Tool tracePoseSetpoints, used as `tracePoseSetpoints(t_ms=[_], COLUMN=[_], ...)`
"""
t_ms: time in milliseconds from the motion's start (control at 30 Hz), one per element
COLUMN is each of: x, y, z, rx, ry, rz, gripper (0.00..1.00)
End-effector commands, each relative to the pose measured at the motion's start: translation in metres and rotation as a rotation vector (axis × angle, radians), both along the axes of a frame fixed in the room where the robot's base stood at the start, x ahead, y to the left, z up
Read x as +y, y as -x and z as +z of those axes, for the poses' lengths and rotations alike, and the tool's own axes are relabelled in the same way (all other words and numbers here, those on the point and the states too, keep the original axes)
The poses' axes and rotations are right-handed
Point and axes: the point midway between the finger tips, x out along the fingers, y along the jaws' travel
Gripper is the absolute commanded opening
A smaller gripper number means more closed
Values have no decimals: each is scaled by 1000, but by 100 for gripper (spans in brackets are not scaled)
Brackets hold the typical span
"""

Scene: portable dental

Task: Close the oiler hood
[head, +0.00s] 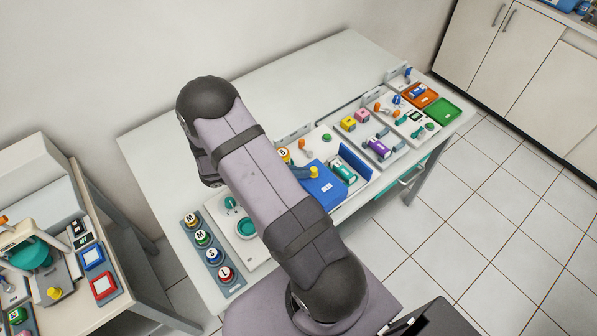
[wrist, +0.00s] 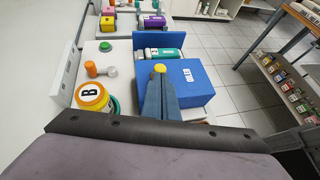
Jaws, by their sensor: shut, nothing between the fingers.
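The oiler appears to be the blue unit on the white bench. Its blue box-like hood (head: 325,188) also shows in the wrist view (wrist: 190,82). A yellow knob (head: 314,172) is on its left side, and it also shows in the wrist view (wrist: 159,68). A green-and-white cylinder (wrist: 158,55) lies exposed between the box and an upright blue panel (wrist: 150,40). My gripper (wrist: 158,80) is shut and empty. Its fingertips are at or close to the knob; contact cannot be told. In the head view my arm hides most of the gripper.
A yellow-lidded jar marked B (wrist: 92,95) and an orange-knobbed lever (wrist: 92,69) stand left of the gripper. Several lettered jars (head: 202,237) sit at the bench's near left. Coloured devices and trays (head: 440,110) fill the far right. The bench's back strip is clear.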

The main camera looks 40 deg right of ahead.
Motion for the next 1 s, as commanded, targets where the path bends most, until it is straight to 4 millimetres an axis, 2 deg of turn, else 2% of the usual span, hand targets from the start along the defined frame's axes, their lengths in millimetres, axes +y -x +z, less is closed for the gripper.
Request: tracePoseSetpoints(t_ms=[167,400,500,633,1000], x=[-25,-80,-94,-101,-102], y=[1,1,0,1,0], z=[-2,-3,-2,0,2], rx=[-2,-3,-1,0,0], ry=[-1,0,-1,1,6], rz=[-5,-7,-4,-1,-2], gripper=[0,0,0,0,0])
